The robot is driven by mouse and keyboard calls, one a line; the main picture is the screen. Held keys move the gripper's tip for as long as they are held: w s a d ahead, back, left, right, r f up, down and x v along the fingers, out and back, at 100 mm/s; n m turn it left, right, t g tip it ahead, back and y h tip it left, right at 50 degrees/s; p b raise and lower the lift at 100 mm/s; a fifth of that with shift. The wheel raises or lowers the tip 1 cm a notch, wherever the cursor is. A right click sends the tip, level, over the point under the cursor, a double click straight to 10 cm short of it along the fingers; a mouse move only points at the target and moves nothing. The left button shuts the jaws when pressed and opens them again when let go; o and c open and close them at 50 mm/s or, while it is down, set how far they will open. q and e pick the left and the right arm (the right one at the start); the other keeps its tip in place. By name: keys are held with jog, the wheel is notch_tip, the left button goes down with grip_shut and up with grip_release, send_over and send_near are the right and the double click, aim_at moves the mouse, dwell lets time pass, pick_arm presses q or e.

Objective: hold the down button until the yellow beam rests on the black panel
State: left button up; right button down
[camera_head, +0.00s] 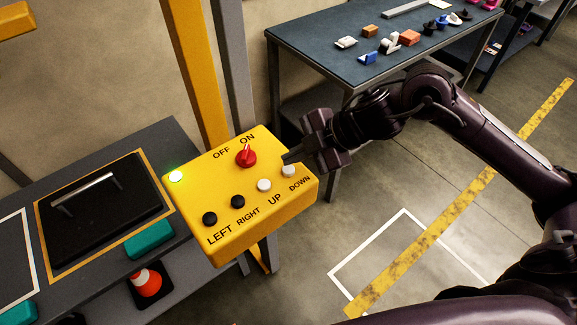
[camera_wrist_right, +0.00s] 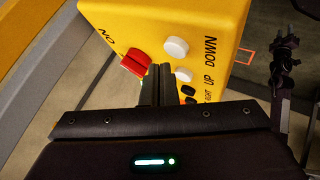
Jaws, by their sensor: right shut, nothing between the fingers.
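The yellow control box (camera_head: 245,215) has a white DOWN button (camera_head: 289,171), a white UP button (camera_head: 264,185) and black LEFT and RIGHT buttons. My right gripper (camera_head: 290,158) is shut and empty, its fingertips close to the DOWN button on its far side. The wrist view shows the shut fingers (camera_wrist_right: 158,85) pointing at the box, with the DOWN button (camera_wrist_right: 176,46) beside them; contact cannot be told. The black panel (camera_head: 115,215) with a grey handle lies on the left table. A yellow piece (camera_head: 15,20), possibly the beam's end, shows above it at the top left. My left gripper is not in view.
The red switch (camera_head: 246,157) points towards ON and a green lamp (camera_head: 176,176) is lit. A yellow post (camera_head: 195,70) stands behind the box. Teal blocks (camera_head: 150,240) lie by the panel. A workbench (camera_head: 330,55) with small parts stands at the back.

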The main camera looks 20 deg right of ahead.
aim_at(294, 169)
jog(key=shift+f, duration=0.1)
dwell(0.4)
jog(key=shift+f, duration=0.35)
jog(key=shift+f+b, duration=0.5)
jog(key=shift+b, duration=0.05)
dwell(0.5)
jog(key=shift+r, duration=0.15)
dwell(2.9)
jog(key=shift+r+p, duration=0.8)
jog(key=shift+p, duration=0.1)
notch_tip(294, 169, up, 5)
jog(key=p, duration=0.4)
jog(key=shift+p, duration=0.4)
